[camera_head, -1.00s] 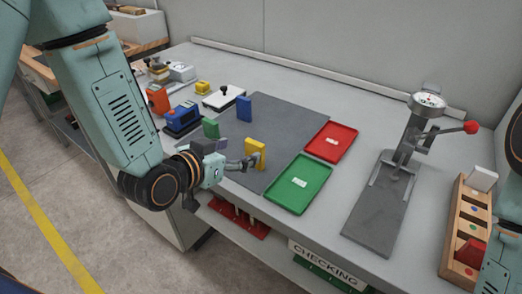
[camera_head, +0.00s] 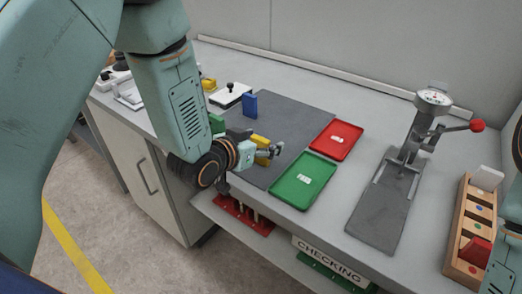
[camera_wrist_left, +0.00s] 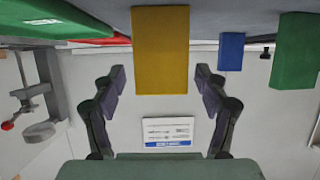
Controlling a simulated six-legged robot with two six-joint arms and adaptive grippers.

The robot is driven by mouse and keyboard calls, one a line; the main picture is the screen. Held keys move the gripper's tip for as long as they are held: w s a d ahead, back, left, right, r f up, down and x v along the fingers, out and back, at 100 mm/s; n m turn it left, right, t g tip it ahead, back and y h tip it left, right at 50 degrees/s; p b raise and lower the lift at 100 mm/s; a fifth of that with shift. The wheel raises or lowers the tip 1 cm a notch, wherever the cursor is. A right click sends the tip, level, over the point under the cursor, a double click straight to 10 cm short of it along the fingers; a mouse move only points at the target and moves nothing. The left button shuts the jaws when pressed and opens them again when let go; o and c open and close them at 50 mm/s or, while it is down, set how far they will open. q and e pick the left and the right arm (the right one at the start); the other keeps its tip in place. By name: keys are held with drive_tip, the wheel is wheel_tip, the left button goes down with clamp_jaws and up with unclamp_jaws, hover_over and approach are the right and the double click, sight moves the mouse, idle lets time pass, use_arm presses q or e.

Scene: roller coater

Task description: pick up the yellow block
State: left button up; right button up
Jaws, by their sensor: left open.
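The yellow block (camera_head: 259,140) stands upright on the dark grey mat (camera_head: 290,112), partly hidden behind my left gripper (camera_head: 269,152). In the left wrist view, the yellow block (camera_wrist_left: 160,50) is centred between the two spread fingers of my left gripper (camera_wrist_left: 160,77). The fingers are open, with a gap on each side of the block. How far they reach along the block I cannot tell. My right gripper is not in view.
A blue block (camera_head: 250,105) and a green block (camera_head: 216,123) stand nearby. A green tray (camera_head: 288,194) and a red tray (camera_head: 319,147) lie to the right. Beyond them are a gauge stand (camera_head: 378,215) and a wooden rack (camera_head: 463,230).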

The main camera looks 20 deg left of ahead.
use_arm(q)
drive_tip(key=shift+a, duration=0.1)
drive_tip(key=shift+c, duration=1.3)
drive_tip(key=shift+s, duration=0.15)
drive_tip(key=c, duration=1)
drive_tip(key=shift+o, duration=0.2)
